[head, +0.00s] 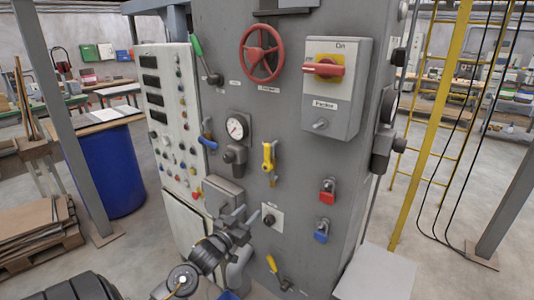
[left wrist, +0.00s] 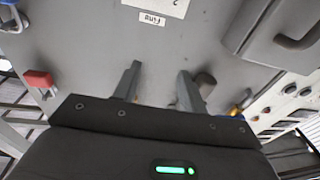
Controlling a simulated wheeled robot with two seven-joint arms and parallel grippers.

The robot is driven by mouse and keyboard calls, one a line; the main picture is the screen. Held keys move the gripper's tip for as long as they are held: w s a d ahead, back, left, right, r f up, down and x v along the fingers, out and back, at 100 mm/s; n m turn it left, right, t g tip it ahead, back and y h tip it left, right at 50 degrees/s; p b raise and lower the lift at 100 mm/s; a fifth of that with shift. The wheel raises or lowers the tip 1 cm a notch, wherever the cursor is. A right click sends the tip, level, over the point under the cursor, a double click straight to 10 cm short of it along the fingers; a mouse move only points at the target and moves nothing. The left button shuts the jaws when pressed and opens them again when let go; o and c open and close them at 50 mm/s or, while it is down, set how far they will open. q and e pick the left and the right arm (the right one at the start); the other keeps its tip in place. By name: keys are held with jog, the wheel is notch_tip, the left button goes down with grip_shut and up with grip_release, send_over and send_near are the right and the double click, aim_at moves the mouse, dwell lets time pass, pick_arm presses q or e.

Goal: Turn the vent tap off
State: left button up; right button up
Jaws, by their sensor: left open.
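Several lever taps show on the grey machine front in the head view, and I cannot read which is the vent tap. One has a yellow handle (head: 268,155) pointing up at mid height, one a blue handle (head: 207,142) beside the gauge, and one a yellow handle (head: 276,265) low down, tilted. My left gripper (head: 241,214) is open and empty in front of the lower machine front, left of a black knob (head: 268,219). In the left wrist view its open fingers (left wrist: 158,72) face the grey panel, with nothing between them. My right gripper is not in view.
A red handwheel (head: 262,53), a switch box (head: 333,88) and a gauge (head: 237,127) are above. A grey box (head: 222,194) juts out beside my gripper. A blue drum (head: 107,170) stands left.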

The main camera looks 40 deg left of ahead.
aim_at(266, 148)
pick_arm(q)
jog(key=s+d+r+m+t+h+p, duration=0.1)
jog(key=s+r+t, duration=0.1)
jog(key=r, duration=0.7)
jog(key=s+d+r+t+h+p, duration=0.1)
jog(key=d+r+t, duration=0.1)
jog(key=r, duration=0.8)
jog(key=p+x, duration=0.1)
jog(key=x, duration=0.2)
jog(key=p+x, duration=0.1)
jog(key=x, duration=0.2)
jog(key=p+x, duration=0.2)
jog(key=x, duration=0.1)
jog(key=shift+w+a+f, duration=0.1)
jog(key=shift+w+a, duration=0.15)
jog(key=shift+w, duration=0.7)
grip_shut()
